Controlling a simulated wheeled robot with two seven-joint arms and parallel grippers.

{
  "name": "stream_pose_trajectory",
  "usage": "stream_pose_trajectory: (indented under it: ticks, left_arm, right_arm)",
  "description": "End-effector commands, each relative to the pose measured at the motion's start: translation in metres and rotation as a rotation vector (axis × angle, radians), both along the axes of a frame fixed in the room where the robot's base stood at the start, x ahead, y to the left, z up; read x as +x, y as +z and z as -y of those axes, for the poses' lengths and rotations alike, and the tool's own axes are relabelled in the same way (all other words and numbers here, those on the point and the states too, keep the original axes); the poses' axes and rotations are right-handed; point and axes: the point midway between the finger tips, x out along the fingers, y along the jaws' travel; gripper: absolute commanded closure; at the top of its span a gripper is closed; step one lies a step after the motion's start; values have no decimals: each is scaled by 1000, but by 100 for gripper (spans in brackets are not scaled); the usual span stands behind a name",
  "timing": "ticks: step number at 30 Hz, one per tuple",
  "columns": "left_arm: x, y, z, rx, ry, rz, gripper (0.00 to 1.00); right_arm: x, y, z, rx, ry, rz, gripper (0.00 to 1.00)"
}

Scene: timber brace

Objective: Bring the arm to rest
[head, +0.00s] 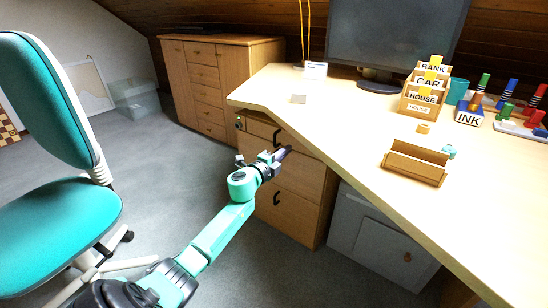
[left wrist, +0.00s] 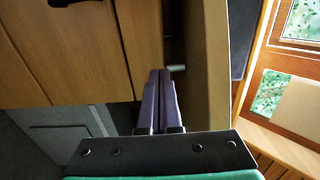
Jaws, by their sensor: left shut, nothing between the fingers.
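My left arm comes in from the lower left in the head view, and its gripper (head: 285,153) is in front of the wooden drawer unit (head: 290,184) under the desk. In the left wrist view the two dark fingers (left wrist: 158,100) lie side by side, shut with nothing between them. The desk edge runs close beside them. I cannot tell whether the fingertips touch anything. My right gripper is in neither view.
The desk (head: 340,110) bears a wooden holder (head: 414,163), a labelled box organiser (head: 421,106), an ink box (head: 468,115), a teal cup (head: 457,91) and a monitor (head: 392,40). A teal chair (head: 50,220) stands left of my arm. Carpet lies open between chair and drawers.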

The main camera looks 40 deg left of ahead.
Motion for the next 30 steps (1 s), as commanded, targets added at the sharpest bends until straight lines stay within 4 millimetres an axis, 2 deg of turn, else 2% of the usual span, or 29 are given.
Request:
stream_pose_trajectory:
  ticks: [1,3,8,17,20,23,26,27,30]
  left_arm:
    - [-11,2,1,1,-1,-3,100]
    - [-26,1,1,1,-1,-4,100]
    - [-50,1,1,0,0,-2,100]
    - [-55,0,1,-3,2,-1,100]
    - [-60,-7,5,-74,49,-6,100]
    - [-82,-34,13,-286,193,-56,100]
    - [-128,-91,34,-600,405,-218,100]
    - [-151,-115,46,-710,486,-306,100]
    - [-199,-156,78,-895,622,-503,100]
  right_arm:
    - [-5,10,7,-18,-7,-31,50]
    - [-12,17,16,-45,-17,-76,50]
    - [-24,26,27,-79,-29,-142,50]
    - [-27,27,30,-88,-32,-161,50]
    - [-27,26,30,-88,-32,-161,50]
    - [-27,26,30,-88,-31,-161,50]
    - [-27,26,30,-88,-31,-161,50]
    - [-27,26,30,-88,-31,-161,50]
    - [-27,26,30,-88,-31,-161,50]
